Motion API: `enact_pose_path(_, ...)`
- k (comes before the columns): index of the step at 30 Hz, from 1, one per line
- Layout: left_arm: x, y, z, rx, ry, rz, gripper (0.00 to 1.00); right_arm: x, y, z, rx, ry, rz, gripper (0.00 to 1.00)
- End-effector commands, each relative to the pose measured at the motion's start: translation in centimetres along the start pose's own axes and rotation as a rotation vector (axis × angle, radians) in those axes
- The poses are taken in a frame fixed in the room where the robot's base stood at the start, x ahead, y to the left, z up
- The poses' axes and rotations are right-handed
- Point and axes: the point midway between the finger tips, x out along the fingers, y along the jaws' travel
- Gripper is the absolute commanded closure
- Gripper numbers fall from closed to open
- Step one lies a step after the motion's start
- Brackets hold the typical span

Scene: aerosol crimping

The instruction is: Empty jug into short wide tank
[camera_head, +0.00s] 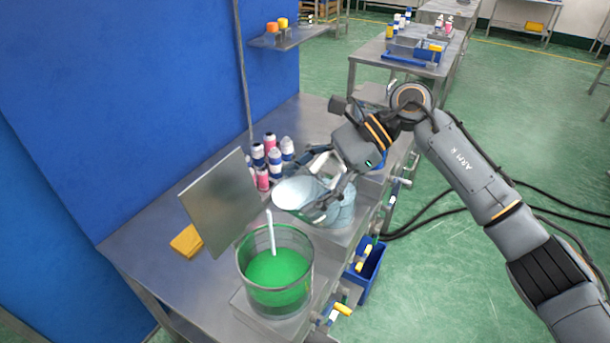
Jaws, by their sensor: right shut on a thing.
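My right gripper (322,188) comes in from the right and is shut on the jug (293,194), a pale metal vessel. The jug is tilted, with its round mouth turned towards the lower left. I cannot see any liquid leaving it. A pale blue-grey round vessel (344,215) shows just behind and below the gripper, partly hidden by it. A wide clear tank (309,272) stands on a grey base in front, with green liquid and a white rod inside. I cannot tell which of these two is the short wide tank. My left gripper is not in view.
A tilted grey panel (220,203) stands left of the jug, with a yellow block (187,241) by its foot. Several pink, white and blue bottles (276,162) stand behind. Blue bins (369,268) and valves line the right table edge. The steel table (160,225) is clear at left.

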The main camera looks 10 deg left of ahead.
Motion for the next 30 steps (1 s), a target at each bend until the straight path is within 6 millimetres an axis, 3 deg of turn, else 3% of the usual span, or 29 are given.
enact_pose_path(27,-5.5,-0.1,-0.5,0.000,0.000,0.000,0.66,1.8,0.5,-0.5,-0.093,0.317,0.000,0.87)
enact_pose_path(30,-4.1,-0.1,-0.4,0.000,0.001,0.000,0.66,2.4,0.6,-1.1,-0.105,0.354,-0.002,0.87)
